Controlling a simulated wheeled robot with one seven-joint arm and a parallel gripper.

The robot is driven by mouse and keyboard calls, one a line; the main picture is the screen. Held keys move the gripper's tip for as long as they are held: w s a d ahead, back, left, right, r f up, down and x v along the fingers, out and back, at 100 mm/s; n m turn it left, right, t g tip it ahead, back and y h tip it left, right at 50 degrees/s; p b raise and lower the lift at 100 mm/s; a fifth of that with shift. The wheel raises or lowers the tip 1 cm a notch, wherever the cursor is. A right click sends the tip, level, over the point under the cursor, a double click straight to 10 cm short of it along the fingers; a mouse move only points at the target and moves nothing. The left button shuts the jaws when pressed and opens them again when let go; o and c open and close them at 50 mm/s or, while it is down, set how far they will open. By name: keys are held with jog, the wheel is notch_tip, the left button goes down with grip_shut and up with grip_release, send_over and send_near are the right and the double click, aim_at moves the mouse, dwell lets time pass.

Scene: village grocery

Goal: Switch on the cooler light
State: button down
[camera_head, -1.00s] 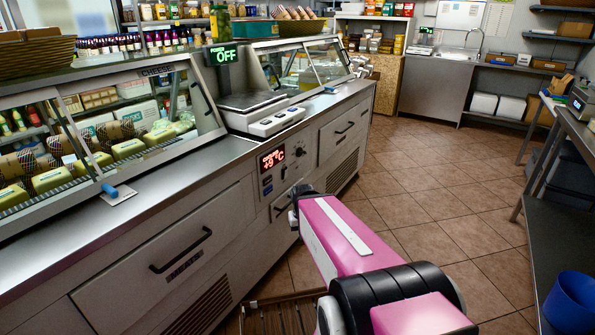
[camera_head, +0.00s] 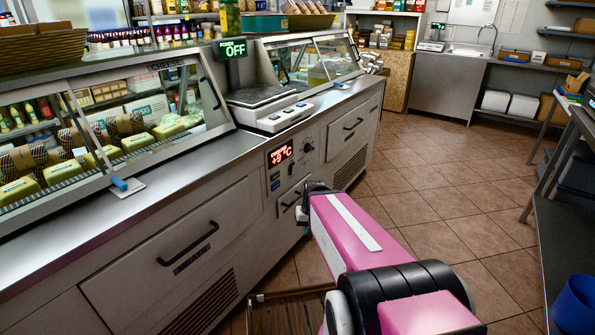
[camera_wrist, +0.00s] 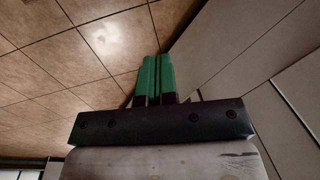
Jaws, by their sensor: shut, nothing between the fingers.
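The cooler is a long steel counter (camera_head: 215,195) with slanted glass display cases on top, on the left of the head view. Its control panel on the front has a red lit temperature display (camera_head: 280,154), a dark knob (camera_head: 309,146) to the right of it and small switches (camera_head: 275,181) below. The switch labels and positions are too small to read. My gripper (camera_wrist: 154,62) shows in the wrist view with green fingers together and nothing between them. In the head view my pink arm ends low in front of the counter, just right of and below the panel; the fingers are hidden there.
A scale (camera_head: 262,98) with a green "OFF" display (camera_head: 234,48) stands on the counter. Drawer handles (camera_head: 187,244) stick out from the front. A dark table (camera_head: 563,235) and blue bin (camera_head: 575,305) stand at the right. Tiled floor (camera_head: 440,185) is clear between.

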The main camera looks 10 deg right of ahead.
aim_at(294, 169)
jog(key=w+m+t+y, duration=0.3)
jog(key=w+t+y, duration=0.1)
jog(key=w+y, duration=0.65)
jog(key=w+d+r+m+t+y, duration=0.2)
jog(key=w+d+r+m+t, duration=0.3)
jog(key=w+d+t, duration=0.4)
jog(key=d+r, duration=0.1)
jog(key=d, duration=0.2)
jog(key=shift+w+d+m+t, duration=0.2)
jog(key=shift+m+t, duration=0.1)
jog(key=shift+t, duration=0.1)
jog(key=x, duration=1.4)
jog(key=shift+w+a+r, duration=0.1)
jog(key=shift+r, duration=0.05)
